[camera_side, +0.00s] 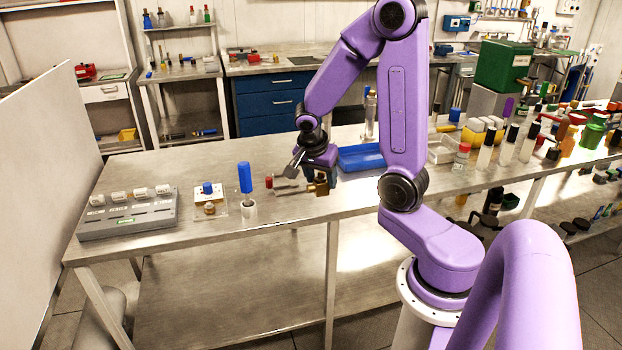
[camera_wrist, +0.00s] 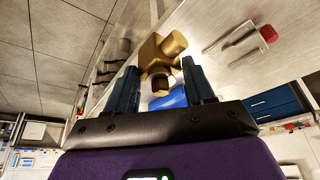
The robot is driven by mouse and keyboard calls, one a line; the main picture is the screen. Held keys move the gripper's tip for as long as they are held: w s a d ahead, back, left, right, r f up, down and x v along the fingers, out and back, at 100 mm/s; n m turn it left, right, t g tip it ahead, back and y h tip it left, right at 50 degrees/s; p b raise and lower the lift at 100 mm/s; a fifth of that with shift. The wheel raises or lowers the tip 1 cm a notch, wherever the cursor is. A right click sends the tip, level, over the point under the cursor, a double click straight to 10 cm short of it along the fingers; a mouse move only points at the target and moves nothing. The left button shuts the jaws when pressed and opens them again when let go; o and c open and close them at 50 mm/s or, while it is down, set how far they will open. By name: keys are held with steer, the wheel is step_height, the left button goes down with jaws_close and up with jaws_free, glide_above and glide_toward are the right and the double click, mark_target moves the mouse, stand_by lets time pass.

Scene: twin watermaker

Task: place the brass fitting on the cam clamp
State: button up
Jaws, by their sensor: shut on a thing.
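My gripper (camera_side: 320,180) is over the table's front part, its fingers pointing down. In the wrist view my gripper (camera_wrist: 160,72) is shut on the brass fitting (camera_wrist: 160,50), a blocky golden piece with round ends and a nut. The brass fitting (camera_side: 321,190) is partly hidden by the fingers in the side view. A grey metal piece with a red tip, apparently the cam clamp (camera_side: 289,187), lies just left of the fitting. In the wrist view the cam clamp (camera_wrist: 238,45) is to the right, apart from the fitting.
A blue-handled tool stands in a white holder (camera_side: 249,211) left of the clamp. Further left are a small white block (camera_side: 207,194) and a grey rack (camera_side: 128,217). A blue tray (camera_side: 361,158) sits close behind the gripper. Bottles crowd the right. Bare tabletop lies behind the clamp.

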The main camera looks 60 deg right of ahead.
steer(key=shift+s+a+r, duration=0.35)
steer(key=shift+s, duration=0.4)
steer(key=shift+s+a+r, duration=0.4)
steer(key=shift+s, duration=0.35)
steer(key=shift+s+a+r, duration=0.35)
steer(key=shift+s, duration=0.4)
steer(key=shift+w, duration=0.1)
steer(key=w+d, duration=0.1)
steer(key=w, duration=0.1)
steer(key=w+d, duration=0.1)
steer(key=w, duration=0.1)
steer(key=w+d+r, duration=0.1)
steer(key=w, duration=0.1)
steer(key=shift+d, duration=0.15)
steer(key=w+d, duration=0.6)
steer(key=d, duration=0.1)
glide_above(289, 181)
steer(key=f, duration=0.9)
steer(key=shift+w+d+f, duration=0.15)
steer(key=shift+w+d, duration=0.1)
steer(key=shift+w+f, duration=0.1)
steer(key=shift+f, duration=0.15)
steer(key=shift+d+f, duration=0.1)
steer(key=shift+f, duration=1.4)
steer(key=shift+f, duration=0.1)
